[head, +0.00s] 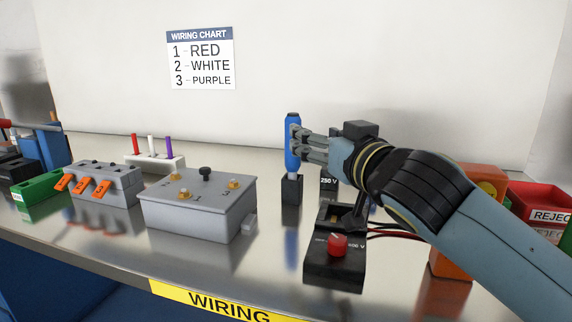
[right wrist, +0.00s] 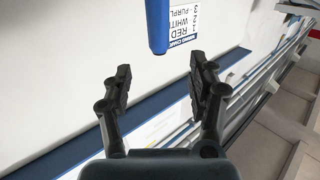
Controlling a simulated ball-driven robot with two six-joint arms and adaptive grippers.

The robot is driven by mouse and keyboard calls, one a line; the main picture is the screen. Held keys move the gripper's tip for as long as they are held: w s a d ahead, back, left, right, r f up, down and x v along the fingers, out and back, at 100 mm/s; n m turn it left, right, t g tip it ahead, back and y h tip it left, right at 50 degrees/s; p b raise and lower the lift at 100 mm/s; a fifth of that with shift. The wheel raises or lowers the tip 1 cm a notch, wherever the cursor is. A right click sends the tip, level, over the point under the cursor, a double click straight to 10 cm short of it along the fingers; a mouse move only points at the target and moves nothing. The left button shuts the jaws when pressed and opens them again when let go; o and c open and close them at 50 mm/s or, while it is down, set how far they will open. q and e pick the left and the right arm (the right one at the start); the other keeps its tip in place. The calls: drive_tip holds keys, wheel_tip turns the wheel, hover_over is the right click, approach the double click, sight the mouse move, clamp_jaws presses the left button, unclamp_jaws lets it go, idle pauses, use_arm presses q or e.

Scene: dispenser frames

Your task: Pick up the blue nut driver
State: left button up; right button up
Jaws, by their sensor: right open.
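The blue nut driver (head: 293,143) stands upright in a small black holder (head: 291,189) on the bench, its handle up. My right gripper (head: 299,145) is at the height of the handle, just to its right in the head view. In the right wrist view, the fingers of my right gripper (right wrist: 157,68) are apart with nothing between them. There the end of the nut driver (right wrist: 158,28) shows beyond the fingertips, near the middle of the gap. I cannot tell from the head view whether a finger touches the handle. My left gripper is not in view.
A grey terminal box (head: 195,212) stands left of the holder. A black tester with a red knob (head: 337,244) sits below my right forearm. An orange device (head: 450,270) and a red reject bin (head: 540,203) are at the right. A wiring chart (head: 201,58) hangs behind.

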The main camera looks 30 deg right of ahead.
sight(293, 159)
drive_tip(key=w, duration=0.3)
drive_tip(key=w+d, duration=0.1)
drive_tip(key=w, duration=0.3)
drive_tip(key=w+d, duration=0.1)
drive_tip(key=w, duration=0.3)
drive_tip(key=shift+d+f, duration=0.15)
drive_tip(key=shift+f, duration=0.25)
clamp_jaws()
